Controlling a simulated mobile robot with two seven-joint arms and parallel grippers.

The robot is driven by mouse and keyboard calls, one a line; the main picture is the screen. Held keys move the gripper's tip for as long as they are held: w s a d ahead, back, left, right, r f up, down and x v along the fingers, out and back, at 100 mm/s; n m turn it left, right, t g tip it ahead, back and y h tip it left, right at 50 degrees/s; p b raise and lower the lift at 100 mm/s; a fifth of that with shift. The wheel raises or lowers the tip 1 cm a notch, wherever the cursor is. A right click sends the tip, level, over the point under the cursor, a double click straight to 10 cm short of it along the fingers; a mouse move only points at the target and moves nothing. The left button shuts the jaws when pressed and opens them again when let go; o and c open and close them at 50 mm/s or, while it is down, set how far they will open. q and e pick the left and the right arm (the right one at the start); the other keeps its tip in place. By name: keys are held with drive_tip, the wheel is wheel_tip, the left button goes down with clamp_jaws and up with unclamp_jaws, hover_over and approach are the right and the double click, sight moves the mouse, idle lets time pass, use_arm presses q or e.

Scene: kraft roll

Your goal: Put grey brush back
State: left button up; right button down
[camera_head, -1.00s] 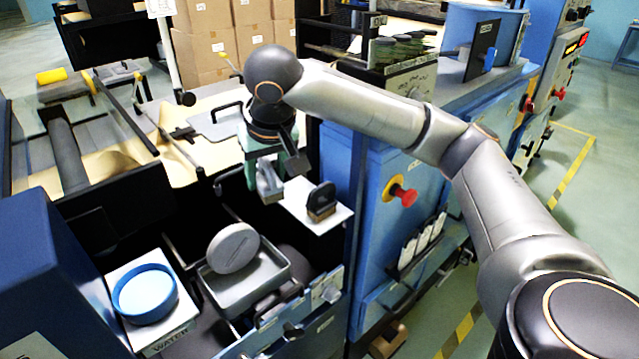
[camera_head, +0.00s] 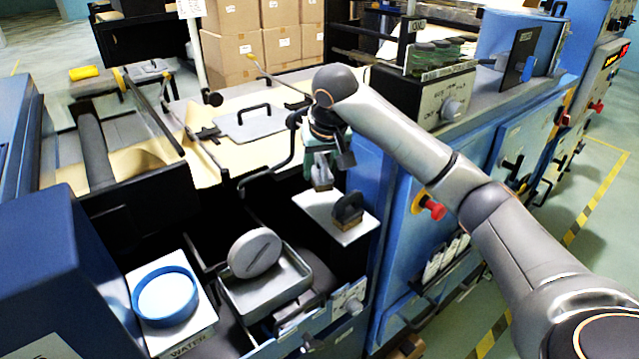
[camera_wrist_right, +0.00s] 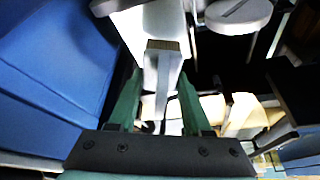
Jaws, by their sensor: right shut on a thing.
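The grey brush (camera_head: 321,171) is held upright in my right gripper (camera_head: 320,157), whose green fingers are shut on it. It is at the back left part of a small white shelf (camera_head: 322,217); I cannot tell whether its lower end touches the shelf. A dark brush (camera_head: 348,209) with a brown lower part stands on the same shelf, just right of the held one. In the right wrist view, the grey brush (camera_wrist_right: 163,62) shows between the two fingers (camera_wrist_right: 158,112), with the shelf behind it. My left gripper is out of view.
A blue-rimmed round dish (camera_head: 165,296) sits on the white water box. A grey disc (camera_head: 255,253) leans in a metal tray (camera_head: 262,297). A blue cabinet with a red button (camera_head: 434,210) stands close right of the shelf. A bent black bar (camera_head: 272,170) is left of the gripper.

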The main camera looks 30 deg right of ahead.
sight(324, 159)
drive_tip(key=shift+w+d+f, duration=0.25)
drive_tip(key=shift+w+f, duration=0.25)
drive_tip(key=shift+f, duration=0.15)
drive_tip(key=x, duration=0.3)
drive_tip(key=shift+s+f+p, duration=0.15)
drive_tip(key=shift+s+p, duration=0.1)
drive_tip(key=shift+p, duration=0.1)
drive_tip(key=shift+f, duration=0.45)
drive_tip(key=shift+c, duration=1.7)
unclamp_jaws()
drive_tip(key=shift+f, duration=0.15)
drive_tip(key=b+v, duration=0.1)
drive_tip(key=v, duration=1.1)
